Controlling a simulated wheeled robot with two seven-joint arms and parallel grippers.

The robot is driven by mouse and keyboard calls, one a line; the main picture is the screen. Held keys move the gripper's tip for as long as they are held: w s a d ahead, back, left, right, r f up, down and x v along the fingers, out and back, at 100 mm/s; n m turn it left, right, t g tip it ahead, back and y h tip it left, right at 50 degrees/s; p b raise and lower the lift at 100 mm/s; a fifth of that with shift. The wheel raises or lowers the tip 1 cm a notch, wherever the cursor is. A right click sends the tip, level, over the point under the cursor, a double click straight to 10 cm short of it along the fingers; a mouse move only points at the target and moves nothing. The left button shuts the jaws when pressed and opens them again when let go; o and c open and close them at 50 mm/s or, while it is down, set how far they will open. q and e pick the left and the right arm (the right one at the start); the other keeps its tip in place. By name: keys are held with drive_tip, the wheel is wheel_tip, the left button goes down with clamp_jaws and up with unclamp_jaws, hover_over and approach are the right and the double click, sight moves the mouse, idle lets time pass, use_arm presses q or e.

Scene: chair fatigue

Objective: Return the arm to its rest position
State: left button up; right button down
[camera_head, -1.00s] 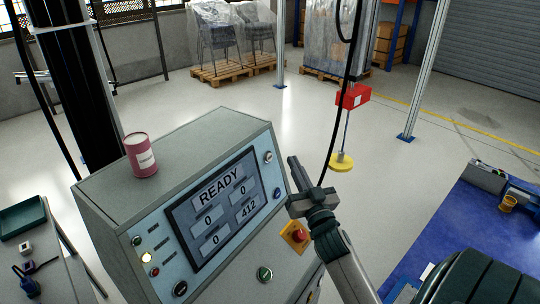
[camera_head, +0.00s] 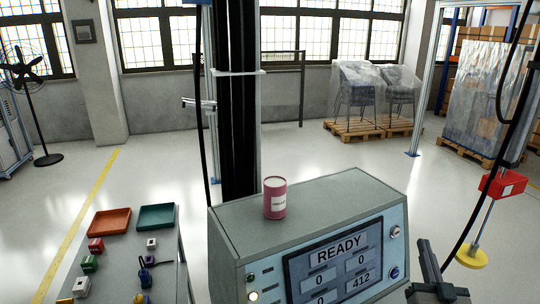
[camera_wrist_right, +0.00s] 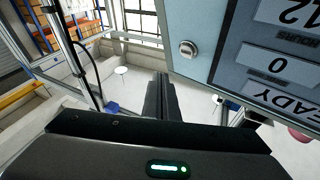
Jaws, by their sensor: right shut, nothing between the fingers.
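My right gripper (camera_head: 428,255) is at the lower right of the head view, beside the right edge of the control console (camera_head: 232,232). Its fingers are shut together with nothing between them. In the right wrist view the shut fingers (camera_wrist_right: 160,98) point away from the camera, and the console's screen (camera_wrist_right: 270,65) appears upside down at the upper right. Most of my right arm lies below the head view. My left gripper is in neither view.
A pink can (camera_head: 275,198) stands on the console's top. A side table at the lower left holds a red tray (camera_head: 108,222), a green tray (camera_head: 157,217) and small items. A red box with a yellow disc (camera_head: 471,257) hangs at the right. Open floor lies behind.

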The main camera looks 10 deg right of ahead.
drive_tip(key=s+a+f+g+y, duration=0.1)
drive_tip(key=s+a+f+g, duration=0.1)
drive_tip(key=f, duration=0.4)
drive_tip(key=s+a+f+n+g+y, duration=0.1)
drive_tip(key=s+a+f+g, duration=0.2)
drive_tip(key=a+f, duration=0.2)
drive_tip(key=s+a+f+n+g+y, duration=0.1)
drive_tip(key=s+a+f+g, duration=0.2)
drive_tip(key=f, duration=0.4)
drive_tip(key=shift+s+a+f, duration=0.35)
drive_tip(key=shift+a+f, duration=0.05)
drive_tip(key=shift+a, duration=0.15)
drive_tip(key=s+a+f+n+g+y, duration=0.25)
drive_tip(key=s+a+f+g, duration=0.2)
drive_tip(key=s+a, duration=0.4)
drive_tip(key=s+a+f+n+g+y, duration=0.2)
drive_tip(key=s+a+f+n+g, duration=0.25)
drive_tip(key=s, duration=0.75)
wheel_tip(320, 180, down, 31)
drive_tip(key=a+m+b, duration=0.2)
drive_tip(key=b, duration=0.1)
drive_tip(key=s+d+f+g+b, duration=0.1)
drive_tip(key=s+d+f+b, duration=0.2)
drive_tip(key=s+f, duration=1.6)
wheel_tip(320, 180, down, 3)
drive_tip(key=shift+d+r+g+h, duration=0.1)
drive_tip(key=shift+d+g+h, duration=0.25)
drive_tip(key=shift+g, duration=0.05)
